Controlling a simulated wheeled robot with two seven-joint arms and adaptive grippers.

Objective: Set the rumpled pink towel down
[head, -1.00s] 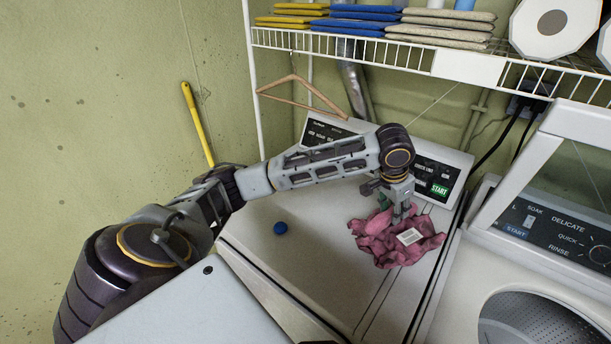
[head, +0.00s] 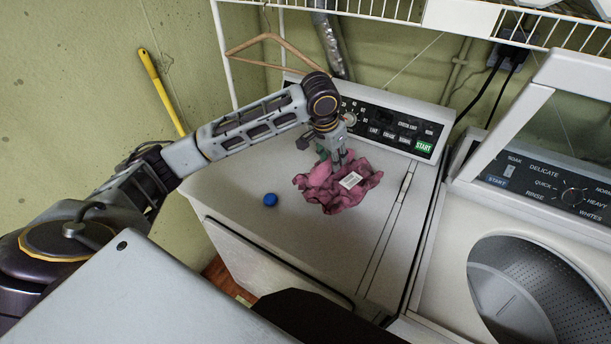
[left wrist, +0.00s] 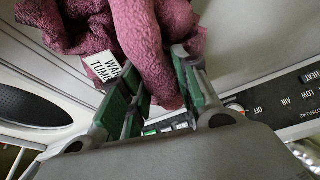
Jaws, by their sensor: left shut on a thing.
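The rumpled pink towel (head: 345,197), with a white printed label, is over the back middle of the dryer's top (head: 240,178). My left gripper (head: 338,158) points down and is shut on the towel. In the left wrist view, a fold of the towel (left wrist: 148,45) is pinched between the green-padded fingers (left wrist: 160,88), and the rest bunches beyond them. I cannot tell whether the towel's underside touches the dryer top. My right gripper is not in view.
A small blue ball (head: 270,200) lies on the dryer top left of the towel. The control panel (head: 390,130) rises behind. A washer (head: 450,265) with a raised lid stands at right. A wire shelf (head: 395,14) and wooden hanger (head: 280,40) are above. The dryer's front top is clear.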

